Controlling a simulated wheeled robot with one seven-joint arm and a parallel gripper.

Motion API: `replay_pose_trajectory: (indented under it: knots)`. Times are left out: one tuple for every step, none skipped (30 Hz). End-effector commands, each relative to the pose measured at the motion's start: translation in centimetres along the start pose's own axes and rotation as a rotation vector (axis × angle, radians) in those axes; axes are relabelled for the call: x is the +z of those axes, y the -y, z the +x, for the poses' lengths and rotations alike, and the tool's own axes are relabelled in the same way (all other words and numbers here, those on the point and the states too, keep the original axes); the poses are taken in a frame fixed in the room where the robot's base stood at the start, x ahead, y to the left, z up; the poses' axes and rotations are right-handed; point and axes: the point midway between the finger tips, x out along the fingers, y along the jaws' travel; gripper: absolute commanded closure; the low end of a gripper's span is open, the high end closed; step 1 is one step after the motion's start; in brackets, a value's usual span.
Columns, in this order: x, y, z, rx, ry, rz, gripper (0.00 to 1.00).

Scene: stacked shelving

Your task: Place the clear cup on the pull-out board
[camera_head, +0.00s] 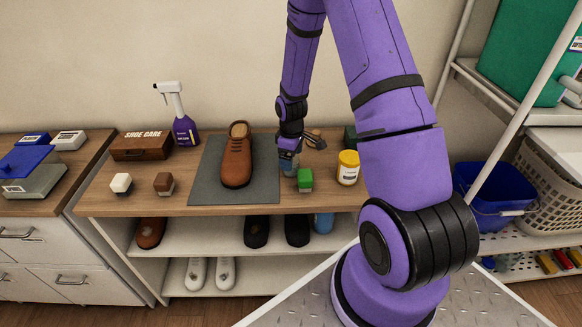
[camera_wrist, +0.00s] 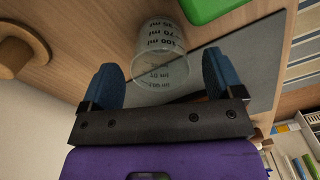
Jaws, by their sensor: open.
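The clear cup (camera_wrist: 160,45) has dark ml markings and stands on the wooden counter. In the wrist view it sits between the two blue fingers of my gripper (camera_wrist: 160,66), with a small gap on each side. My gripper is open. In the head view my gripper (camera_head: 287,160) is low over the counter, just right of the grey mat, and the cup (camera_head: 289,167) is mostly hidden by it. I cannot make out a pull-out board in either view.
A green-topped brush (camera_head: 305,180) and a yellow-lidded jar (camera_head: 348,167) stand close right of the cup. A brown shoe (camera_head: 236,160) lies on the grey mat (camera_head: 207,180). A spray bottle (camera_head: 182,120) and shoe-care box (camera_head: 141,145) stand behind left. The front left counter has free room.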

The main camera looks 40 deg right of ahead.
Motion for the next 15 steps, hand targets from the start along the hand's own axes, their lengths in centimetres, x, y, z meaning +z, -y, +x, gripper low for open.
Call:
replay_pose_trajectory:
  knots:
    - [0.0,0.1,0.8,-0.002,0.002,0.000,0.14]
    - [-0.1,0.1,1.2,-0.002,0.002,0.000,0.14]
    - [-0.1,0.1,1.7,-0.002,0.002,0.000,0.14]
    - [-0.1,0.1,2.0,-0.002,0.002,0.000,0.14]
    - [-0.1,0.1,2.4,-0.002,0.002,-0.001,0.14]
    - [-0.1,0.1,2.6,-0.001,0.001,-0.001,0.14]
    - [-0.1,0.1,2.8,0.000,0.000,-0.001,0.14]
    - [-0.1,0.0,3.0,0.000,0.000,-0.001,0.14]
    - [-0.1,0.0,3.1,0.000,0.000,-0.001,0.14]
    - [-0.1,0.0,3.1,0.000,0.000,-0.001,0.14]
    - [-0.1,0.0,3.2,0.000,0.000,-0.001,0.14]
    - [-0.1,0.0,3.2,0.000,0.000,-0.001,0.14]
    - [-0.1,0.0,3.2,0.000,0.000,-0.001,0.14]
    - [-0.1,0.0,3.1,0.000,0.000,-0.001,0.14]
    - [-0.1,0.0,3.1,0.000,0.000,-0.001,0.14]
